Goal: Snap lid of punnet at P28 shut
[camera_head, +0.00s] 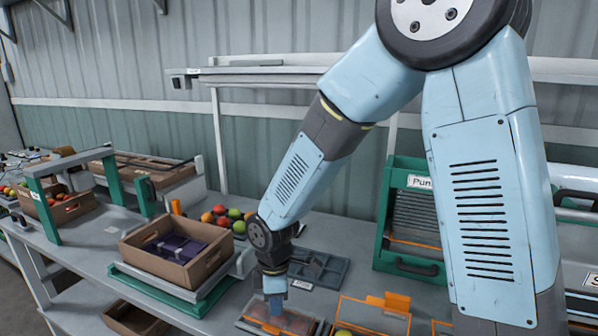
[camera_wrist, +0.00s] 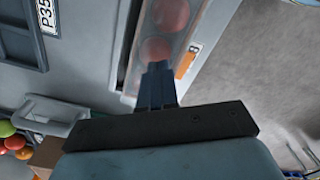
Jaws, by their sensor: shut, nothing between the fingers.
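A clear punnet (camera_wrist: 184,42) with red tomatoes shows under my fingers in the wrist view; a label beside it ends in 8, the rest hidden. A clear lid seems to lie over the tomatoes; whether its edge is snapped cannot be told. In the head view the punnet (camera_head: 300,322) is at the bottom edge, partly cut off. My gripper (camera_wrist: 158,66) is shut and empty, its tips over the near end of the punnet, seemingly touching or just above the lid. In the head view my gripper (camera_head: 275,303) points straight down.
A grey tray (camera_head: 325,268) lies behind my gripper, with loose tomatoes (camera_head: 225,216) beyond. A cardboard box (camera_head: 208,267) on a green-based stand is to the left. Orange-framed stations (camera_head: 375,312) and a green rack (camera_head: 384,222) are to the right.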

